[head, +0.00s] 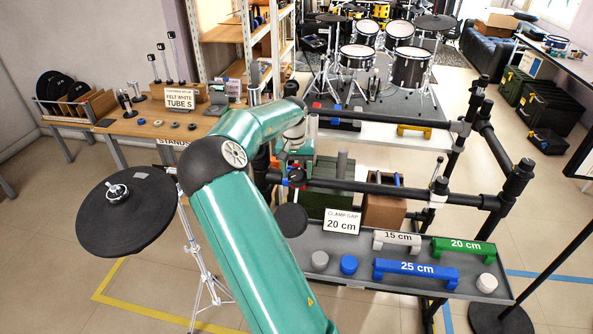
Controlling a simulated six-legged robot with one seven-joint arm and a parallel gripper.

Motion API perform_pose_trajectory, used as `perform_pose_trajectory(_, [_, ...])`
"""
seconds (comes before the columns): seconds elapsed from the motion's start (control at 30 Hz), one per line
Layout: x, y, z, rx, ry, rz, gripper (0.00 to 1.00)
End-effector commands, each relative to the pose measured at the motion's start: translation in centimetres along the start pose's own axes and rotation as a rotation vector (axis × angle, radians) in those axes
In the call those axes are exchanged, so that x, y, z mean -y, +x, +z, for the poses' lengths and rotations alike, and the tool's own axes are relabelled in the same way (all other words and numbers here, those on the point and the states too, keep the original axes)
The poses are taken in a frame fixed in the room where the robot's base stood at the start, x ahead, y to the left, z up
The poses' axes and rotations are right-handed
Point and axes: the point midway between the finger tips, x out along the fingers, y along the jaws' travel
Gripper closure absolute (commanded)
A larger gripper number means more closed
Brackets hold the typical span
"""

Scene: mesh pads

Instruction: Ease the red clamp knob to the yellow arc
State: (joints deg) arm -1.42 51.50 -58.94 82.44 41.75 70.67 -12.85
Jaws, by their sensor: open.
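My gripper (296,182) hangs from my teal arm at the near black rack bar, left of the picture's middle. It is small here, and its fingers are hard to make out. A small red spot (284,183) shows right beside it at the bar, with blue next to it; this may be the red clamp knob. I cannot tell whether the gripper touches it. I cannot make out a yellow arc on the clamp. My arm and wrist cover part of this area.
A grey tray (335,269) below the bar holds a "CLAMP GAP 20 cm" card (342,220) and grey, blue and green (463,246) gap bars. A black drum pad (127,212) on a stand is at left. Black rack posts (507,195) stand at right.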

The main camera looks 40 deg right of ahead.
Motion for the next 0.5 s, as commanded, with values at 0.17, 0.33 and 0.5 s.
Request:
perform_pose_trajectory(0.17, [0.01,-0.03,0.01,0.000,0.000,0.000,0.57])
perform_pose_trajectory(0.33, [0.01,-0.04,0.01,0.000,0.000,0.000,0.86])
perform_pose_trajectory(0.5, [-0.01,-0.06,0.01,0.000,0.005,-0.004,0.86])
